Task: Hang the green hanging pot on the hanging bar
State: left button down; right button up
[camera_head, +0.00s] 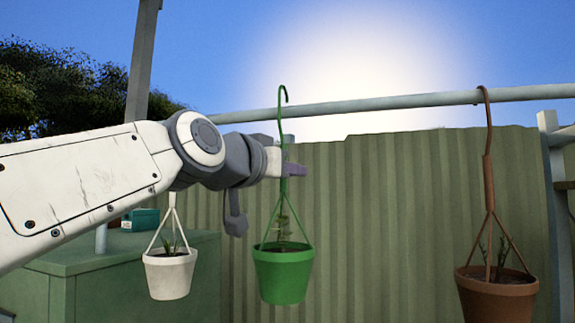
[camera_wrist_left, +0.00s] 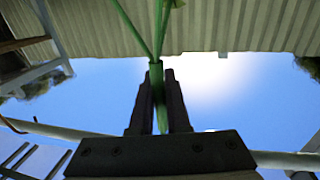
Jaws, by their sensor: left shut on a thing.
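The green hanging pot (camera_head: 283,275) hangs upright, with a small plant in it. My left gripper (camera_head: 292,170) is shut on its green stem, below the hook. In the left wrist view the stem (camera_wrist_left: 156,75) runs between the two fingers (camera_wrist_left: 160,90). The pot's open hook (camera_head: 283,92) rises above the line of the pale hanging bar (camera_head: 400,102). I cannot tell whether the hook is in front of the bar, over it or touching it. My right gripper is not in view.
A terracotta pot (camera_head: 497,295) hangs from the bar at right. A white pot (camera_head: 170,275) hangs at left, its top hidden by my arm. A green cabinet (camera_head: 130,250) with a teal box (camera_head: 140,219) stands at left. A corrugated fence (camera_head: 400,200) is behind.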

pick_arm(q)
jog(key=shift+w+d+f+b, duration=0.1)
jog(key=shift+w+f+b, duration=0.2)
jog(key=shift+f+b, duration=0.3)
jog(key=shift+w+d+f+b, duration=0.1)
jog(key=shift+w+f+b, duration=0.2)
jog(key=shift+f+b, duration=0.25)
